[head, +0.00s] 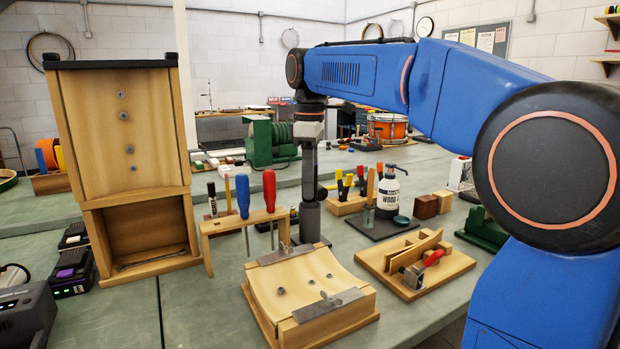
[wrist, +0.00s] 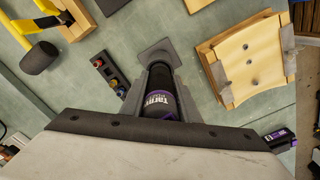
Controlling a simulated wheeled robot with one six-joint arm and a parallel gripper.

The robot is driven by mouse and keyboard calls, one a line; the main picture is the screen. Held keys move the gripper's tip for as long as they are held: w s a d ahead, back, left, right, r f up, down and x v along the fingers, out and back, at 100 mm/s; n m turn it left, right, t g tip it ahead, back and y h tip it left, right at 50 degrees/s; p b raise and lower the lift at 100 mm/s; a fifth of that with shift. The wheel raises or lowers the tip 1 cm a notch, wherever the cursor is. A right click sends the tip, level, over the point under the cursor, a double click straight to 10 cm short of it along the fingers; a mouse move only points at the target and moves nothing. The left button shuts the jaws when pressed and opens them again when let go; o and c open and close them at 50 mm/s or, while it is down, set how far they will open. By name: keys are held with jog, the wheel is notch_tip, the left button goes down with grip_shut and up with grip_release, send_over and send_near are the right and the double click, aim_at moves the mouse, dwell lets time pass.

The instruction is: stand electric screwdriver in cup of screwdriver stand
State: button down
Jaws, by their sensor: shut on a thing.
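The electric screwdriver, dark with a purple label, is between the jaws of my gripper in the wrist view (wrist: 160,104). My gripper (wrist: 161,90) is shut on it. In the head view, my gripper (head: 309,130) points straight down behind the curved wooden piece. The dark screwdriver (head: 310,188) hangs upright below it. The grey screwdriver stand (head: 310,222) is directly beneath, and its square base shows in the wrist view (wrist: 157,50). The lower end of the screwdriver meets the stand's cup in the picture. I cannot tell how deep it sits inside.
A wooden rack (head: 240,222) with red and blue screwdrivers stands close on the left. A curved wooden piece with clamps (head: 310,285) lies in front. A wooden tray (head: 415,262) and a glue bottle (head: 389,192) are to the right. A tall wooden box (head: 125,140) stands left.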

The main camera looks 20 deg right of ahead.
jog(key=shift+f, duration=0.5)
jog(key=c, duration=1.3)
grip_release()
jog(key=shift+r, duration=0.1)
notch_tip(320, 180, up, 12)
jog(key=shift+f, duration=0.1)
